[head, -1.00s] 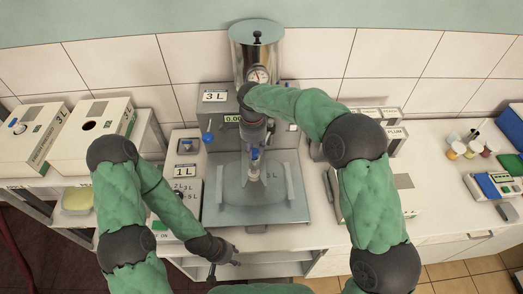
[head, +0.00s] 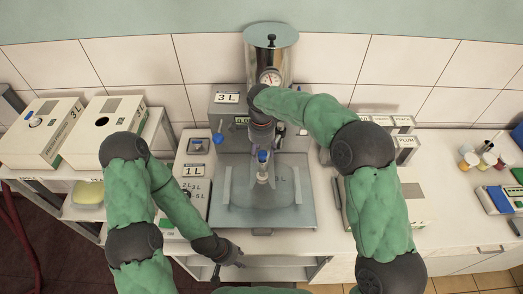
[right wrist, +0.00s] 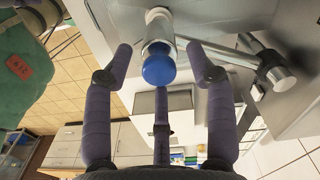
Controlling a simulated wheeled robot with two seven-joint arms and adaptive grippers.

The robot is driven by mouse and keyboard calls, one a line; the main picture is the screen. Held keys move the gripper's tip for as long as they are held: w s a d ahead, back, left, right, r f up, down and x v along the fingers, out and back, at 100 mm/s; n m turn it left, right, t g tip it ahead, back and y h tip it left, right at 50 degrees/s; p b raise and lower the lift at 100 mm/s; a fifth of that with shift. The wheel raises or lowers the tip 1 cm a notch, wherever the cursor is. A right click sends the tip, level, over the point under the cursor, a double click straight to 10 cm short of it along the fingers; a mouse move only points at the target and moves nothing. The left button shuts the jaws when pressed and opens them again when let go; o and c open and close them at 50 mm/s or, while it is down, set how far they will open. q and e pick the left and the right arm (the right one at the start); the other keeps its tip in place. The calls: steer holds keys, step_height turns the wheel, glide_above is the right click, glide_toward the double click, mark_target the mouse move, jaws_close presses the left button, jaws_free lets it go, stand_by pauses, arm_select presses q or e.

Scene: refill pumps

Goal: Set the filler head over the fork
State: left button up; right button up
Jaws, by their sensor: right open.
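The filler head, a pale cylinder with a blue end cap (right wrist: 158,68), sits between the spread fingers of my right gripper (right wrist: 162,66) in the right wrist view. I see gaps between it and both fingers. I cannot clearly make out the fork; my right arm and gripper cover that part of the machine. My left gripper (head: 228,262) is low at the counter's front edge, holding nothing visible.
The grey plate (head: 295,215) lies under my right gripper. A steel tank (head: 272,50) with a gauge stands behind. White boxes (head: 119,122) stand at left. A grey bar with a cylindrical end (right wrist: 279,75) lies right of my right gripper. Small jars (head: 487,160) stand far right.

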step_height(320, 180, up, 12)
stand_by(0.6)
stand_by(0.4)
